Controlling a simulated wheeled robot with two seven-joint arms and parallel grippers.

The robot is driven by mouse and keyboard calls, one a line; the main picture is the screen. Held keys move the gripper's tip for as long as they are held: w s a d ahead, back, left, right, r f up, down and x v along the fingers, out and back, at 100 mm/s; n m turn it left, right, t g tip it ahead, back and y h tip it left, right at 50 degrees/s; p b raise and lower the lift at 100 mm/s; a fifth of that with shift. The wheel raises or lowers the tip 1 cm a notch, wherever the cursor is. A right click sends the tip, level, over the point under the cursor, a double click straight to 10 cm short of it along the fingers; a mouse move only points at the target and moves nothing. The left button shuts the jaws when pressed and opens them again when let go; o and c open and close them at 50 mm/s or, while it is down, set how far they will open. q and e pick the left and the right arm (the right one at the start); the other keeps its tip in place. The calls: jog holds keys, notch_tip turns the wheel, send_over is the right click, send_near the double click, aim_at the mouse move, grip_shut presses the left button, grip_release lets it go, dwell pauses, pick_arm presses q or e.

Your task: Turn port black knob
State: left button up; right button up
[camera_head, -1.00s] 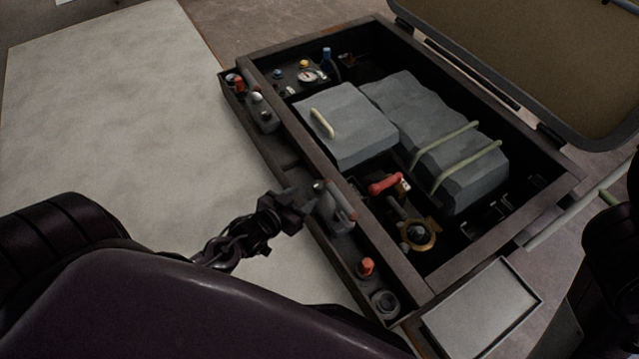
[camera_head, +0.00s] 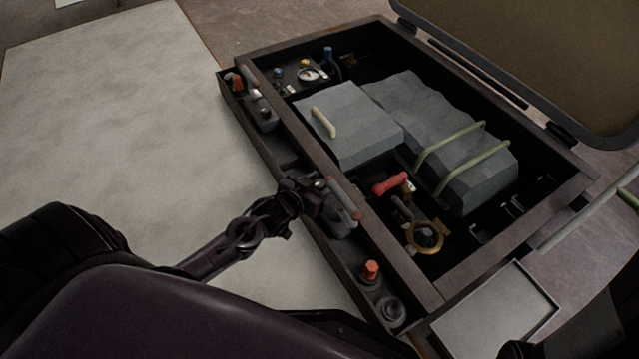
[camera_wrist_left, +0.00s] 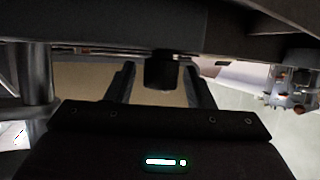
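My left gripper (camera_head: 316,190) reaches in from the left to the narrow side ledge (camera_head: 285,153) of the dark box, beside a grey lever-like fitting (camera_head: 341,208). In the left wrist view, the two dark fingers (camera_wrist_left: 161,88) stand apart. A short black knob (camera_wrist_left: 161,72) shows between them, with a visible gap on each side. In the head view my gripper covers this spot, so I cannot make out the knob there.
The box's rim (camera_head: 295,130) runs close beside my left gripper. Inside are grey blocks (camera_head: 350,125), a red handle (camera_head: 389,184) and a brass ring (camera_head: 425,237). An orange knob (camera_head: 370,271) stands nearer on the ledge. The pale surface (camera_head: 110,100) at left is clear.

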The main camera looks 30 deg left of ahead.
pick_arm(q)
jog(key=c, duration=1)
